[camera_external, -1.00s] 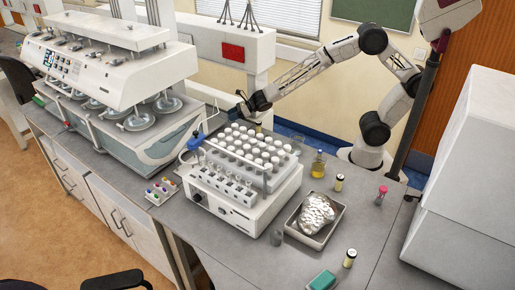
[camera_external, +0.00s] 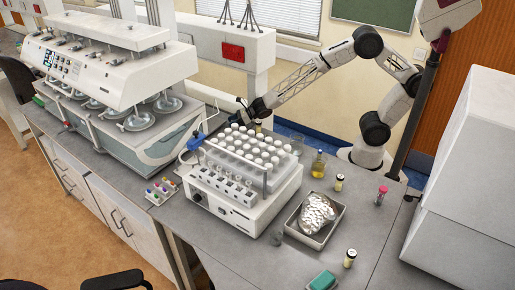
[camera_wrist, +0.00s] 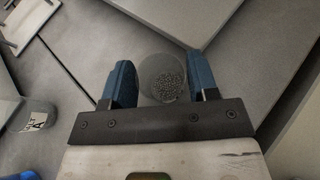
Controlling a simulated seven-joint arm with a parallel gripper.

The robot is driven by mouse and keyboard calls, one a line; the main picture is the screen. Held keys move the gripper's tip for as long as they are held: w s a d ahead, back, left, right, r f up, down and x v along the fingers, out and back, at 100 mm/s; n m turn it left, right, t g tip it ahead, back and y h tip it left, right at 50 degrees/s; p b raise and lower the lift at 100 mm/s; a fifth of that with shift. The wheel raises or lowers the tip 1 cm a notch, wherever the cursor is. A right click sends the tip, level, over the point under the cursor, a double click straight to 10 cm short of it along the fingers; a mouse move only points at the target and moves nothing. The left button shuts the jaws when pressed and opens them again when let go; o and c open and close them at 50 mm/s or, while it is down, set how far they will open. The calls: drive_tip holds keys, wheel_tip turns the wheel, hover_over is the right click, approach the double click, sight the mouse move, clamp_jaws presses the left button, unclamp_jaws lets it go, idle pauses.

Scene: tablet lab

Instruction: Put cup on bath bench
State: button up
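In the wrist view, a clear round cup (camera_wrist: 163,75) with dark grains at its bottom sits between the two blue fingers of my gripper (camera_wrist: 160,62). The fingers flank it closely, and I cannot tell whether they press on it. In the external view, my gripper (camera_external: 243,109) is low behind the white bath with white-capped tubes (camera_external: 236,210), which hides its fingertips and the cup there. The larger white bath unit (camera_external: 150,155) stands to its left. I cannot tell which surface is the bath bench.
A metal tray (camera_external: 318,243) with foil lies in front. A labelled jar (camera_wrist: 38,117) is left of my gripper.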

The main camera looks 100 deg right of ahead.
drive_tip(key=shift+o, duration=1.3)
drive_tip(key=shift+r, duration=0.15)
drive_tip(key=v, duration=1.2)
drive_tip(key=shift+r, duration=0.15)
